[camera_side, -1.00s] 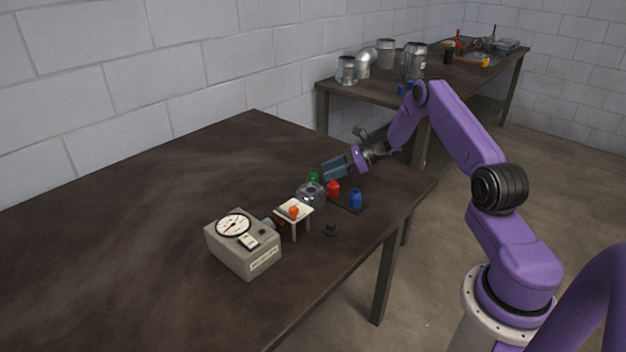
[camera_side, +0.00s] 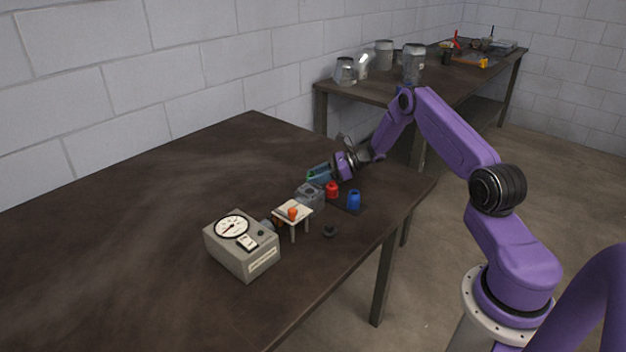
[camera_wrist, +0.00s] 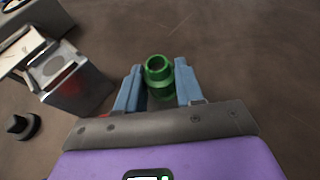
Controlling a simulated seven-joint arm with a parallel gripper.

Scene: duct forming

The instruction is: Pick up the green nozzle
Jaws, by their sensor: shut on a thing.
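The green nozzle (camera_wrist: 160,78) stands between the two blue fingers of my gripper (camera_wrist: 158,85) in the wrist view, its round open top facing the camera. My gripper is shut on it. In the side view my gripper (camera_side: 319,173) is low over the table behind the metal block, and the nozzle is mostly hidden by the fingers, with a little green showing. I cannot tell whether the nozzle touches the table.
A metal block (camera_side: 309,195), a red nozzle (camera_side: 332,189) and a blue nozzle (camera_side: 354,199) stand close by. A gauge box (camera_side: 241,245) and a small black part (camera_side: 330,231) are nearer. The table's left side is clear.

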